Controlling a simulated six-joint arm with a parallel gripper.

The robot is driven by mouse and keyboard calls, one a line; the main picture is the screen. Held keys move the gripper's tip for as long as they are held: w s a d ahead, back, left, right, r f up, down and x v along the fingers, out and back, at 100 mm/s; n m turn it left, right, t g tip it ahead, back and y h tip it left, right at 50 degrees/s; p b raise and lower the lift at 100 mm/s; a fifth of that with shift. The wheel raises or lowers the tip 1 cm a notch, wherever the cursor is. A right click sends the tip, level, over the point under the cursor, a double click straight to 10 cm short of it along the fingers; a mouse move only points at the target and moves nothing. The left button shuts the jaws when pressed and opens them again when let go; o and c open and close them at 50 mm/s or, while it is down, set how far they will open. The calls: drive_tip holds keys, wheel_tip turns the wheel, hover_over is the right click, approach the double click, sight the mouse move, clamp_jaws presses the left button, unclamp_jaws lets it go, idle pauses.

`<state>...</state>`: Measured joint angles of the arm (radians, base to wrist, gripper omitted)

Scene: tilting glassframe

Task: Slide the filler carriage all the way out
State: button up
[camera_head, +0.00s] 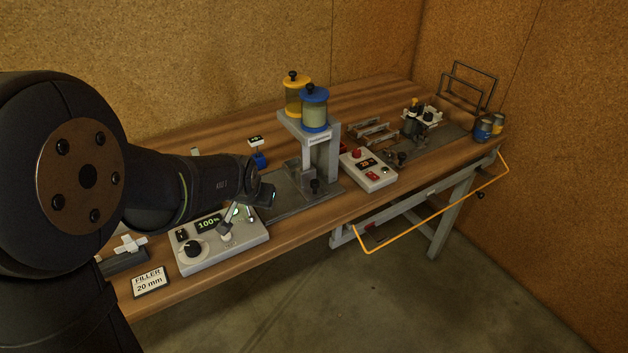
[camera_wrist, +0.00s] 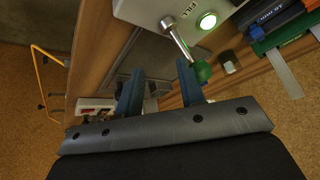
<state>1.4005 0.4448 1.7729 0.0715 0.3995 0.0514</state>
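The filler is a grey stand (camera_head: 322,155) carrying a yellow-lidded canister (camera_head: 293,92) and a blue-lidded canister (camera_head: 314,108). A small black knob (camera_head: 315,187) shows low at its front, above a grey base plate (camera_head: 285,200). I cannot tell how far out the carriage sits. My gripper (camera_head: 268,196) is left of the stand, above the near end of the plate. In the wrist view my gripper (camera_wrist: 160,68) has two blue fingers spread apart with nothing held. A lever with a green ball knob (camera_wrist: 203,71) is close by the right finger; contact is unclear.
A white control box (camera_head: 222,243) reading 100% stands below my gripper; its lit green button (camera_wrist: 207,21) shows in the wrist view. A red-buttoned box (camera_head: 369,171) stands right of the filler. An orange rail (camera_head: 430,210) runs along the front. A FILLER 20 mm card (camera_head: 150,281) lies front left.

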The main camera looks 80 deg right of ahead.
sight(315, 182)
drive_tip(key=s+d+r+h, duration=0.2)
drive_tip(key=s+d+r, duration=0.25)
drive_tip(key=d, duration=0.35)
drive_tip(key=s+a+f+y, duration=0.1)
drive_tip(key=s+f, duration=0.1)
drive_tip(key=s+a+f+g+y, duration=0.1)
drive_tip(key=s+a+f, duration=0.1)
drive_tip(key=f, duration=0.1)
drive_tip(key=s+a+f+y, duration=0.1)
drive_tip(key=s+f, duration=0.1)
drive_tip(key=shift+s+a+f+m, duration=0.1)
drive_tip(key=shift+a+f+m, duration=0.15)
drive_tip(key=shift+f+m, duration=0.15)
drive_tip(key=d, duration=1.1)
drive_tip(key=shift+d, duration=0.2)
drive_tip(key=shift+d+f, duration=0.15)
drive_tip(key=shift+d, duration=0.1)
drive_tip(key=shift+d+f, duration=0.15)
drive_tip(key=shift+f, duration=0.25)
clamp_jaws()
